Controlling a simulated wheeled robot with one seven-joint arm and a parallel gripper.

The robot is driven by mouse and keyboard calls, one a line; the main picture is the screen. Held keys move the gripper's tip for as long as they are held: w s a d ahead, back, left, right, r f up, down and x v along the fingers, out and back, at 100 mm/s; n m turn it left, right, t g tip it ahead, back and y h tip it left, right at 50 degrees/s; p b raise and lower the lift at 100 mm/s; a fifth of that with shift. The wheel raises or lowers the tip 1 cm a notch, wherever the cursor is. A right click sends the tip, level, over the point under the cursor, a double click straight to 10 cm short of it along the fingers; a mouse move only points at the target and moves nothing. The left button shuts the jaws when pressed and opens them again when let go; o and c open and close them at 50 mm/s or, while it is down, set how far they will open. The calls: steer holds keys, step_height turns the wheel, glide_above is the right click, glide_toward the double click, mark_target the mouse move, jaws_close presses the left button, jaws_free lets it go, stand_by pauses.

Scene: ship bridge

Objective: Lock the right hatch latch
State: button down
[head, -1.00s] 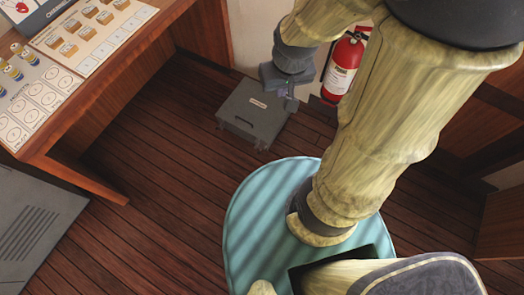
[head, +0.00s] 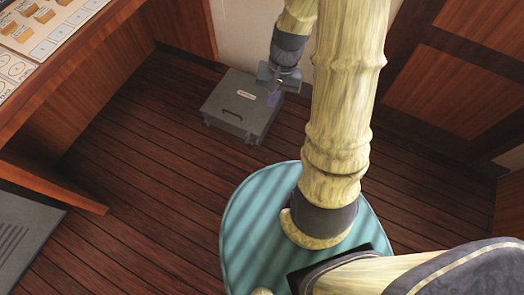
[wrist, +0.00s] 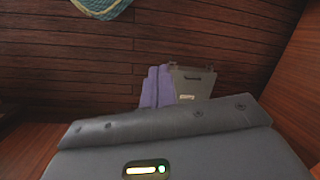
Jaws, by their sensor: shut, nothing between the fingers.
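A grey hatch box (head: 236,112) with a pale label and a dark recessed handle on its lid sits on the floor against the wall. Small latch fittings show at its front edge; the right one (head: 251,139) is too small to tell locked from unlocked. My gripper (head: 272,98) points down over the box's right side, its purplish fingers shut and empty. I cannot tell if they touch the box.
A wooden desk (head: 60,90) with printed charts stands at the left. A grey vented panel (head: 25,240) is at the lower left. Wood-panelled walls (head: 460,90) stand at the right. The dark plank floor (head: 150,170) between desk and box is clear.

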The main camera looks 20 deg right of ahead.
steer(key=w+d+f+m+t+y+b, duration=0.3)
steer(key=f+m+b, duration=0.4)
steer(key=f+b, duration=0.9)
steer(key=w+d+f+m+t+y+b, duration=0.3)
steer(key=f+b, duration=1.3)
steer(key=f, duration=1.7)
steer(key=w+d+f+m+t+y+b, duration=0.3)
steer(key=f+m+b, duration=0.8)
steer(key=f, duration=1.3)
steer(key=shift+w+d+f+m+t+y+b, duration=0.2)
steer(key=shift+d+t+y+b, duration=0.45)
steer(key=shift+t+b, duration=0.65)
steer(key=shift+w+d+f+m+t+y+b, duration=0.15)
steer(key=shift+d+t+y+b, duration=0.5)
steer(key=shift+t+b, duration=0.6)
steer(key=shift+d+f+b, duration=0.2)
steer(key=shift+f+b, duration=0.05)
steer(key=shift+b, duration=0.05)
steer(key=shift+a, duration=0.1)
steer(key=x, duration=0.9)
steer(key=shift+w+a, duration=0.2)
steer(key=shift+w, duration=0.1)
steer(key=r, duration=0.1)
steer(key=w+a+r+p, duration=0.1)
steer(key=w+a+r, duration=0.1)
steer(key=shift+r+p, duration=0.15)
steer(key=shift+p, duration=0.15)
